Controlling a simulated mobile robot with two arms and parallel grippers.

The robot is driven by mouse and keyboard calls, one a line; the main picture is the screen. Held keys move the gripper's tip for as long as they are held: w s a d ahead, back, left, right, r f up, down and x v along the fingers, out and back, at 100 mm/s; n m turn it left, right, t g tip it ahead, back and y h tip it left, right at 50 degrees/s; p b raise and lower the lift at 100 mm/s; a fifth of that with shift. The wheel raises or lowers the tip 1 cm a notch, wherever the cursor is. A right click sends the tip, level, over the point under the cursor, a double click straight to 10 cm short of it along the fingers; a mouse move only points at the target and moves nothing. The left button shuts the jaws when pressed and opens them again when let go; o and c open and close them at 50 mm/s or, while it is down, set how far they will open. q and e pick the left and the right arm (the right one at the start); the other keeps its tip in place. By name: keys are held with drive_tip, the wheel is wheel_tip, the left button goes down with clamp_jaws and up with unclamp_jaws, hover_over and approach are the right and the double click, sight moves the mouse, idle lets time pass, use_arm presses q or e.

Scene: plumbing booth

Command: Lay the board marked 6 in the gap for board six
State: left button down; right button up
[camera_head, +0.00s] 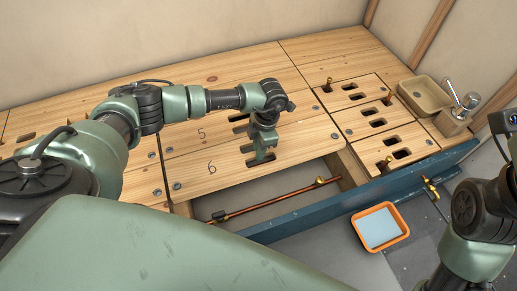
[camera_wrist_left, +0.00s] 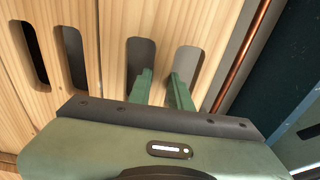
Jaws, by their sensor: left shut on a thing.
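The board marked 6 (camera_head: 225,174) is a pale wooden plank with two slots near its right end. It lies beside board 5 (camera_head: 188,140). My left gripper (camera_head: 262,155) reaches down to its slotted end. In the left wrist view, the fingers (camera_wrist_left: 163,88) go into the two slots and are shut on the strip of board 6 (camera_wrist_left: 163,55) between them. An open gap (camera_head: 275,192) runs along the near edge of board 6, with a copper pipe (camera_head: 270,201) inside. I cannot tell whether the board is raised. My right gripper is not in view.
A blue front rail (camera_head: 330,205) borders the gap. A smaller slotted board (camera_head: 400,148), brass fittings (camera_head: 328,85), a wooden basin (camera_head: 425,97) and a dispenser (camera_head: 455,118) stand to the right. An orange tray (camera_head: 400,211) lies below the rail.

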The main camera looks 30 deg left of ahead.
use_arm(q)
drive_tip(key=c, duration=1.2)
unclamp_jaws()
drive_tip(key=shift+f, duration=0.1)
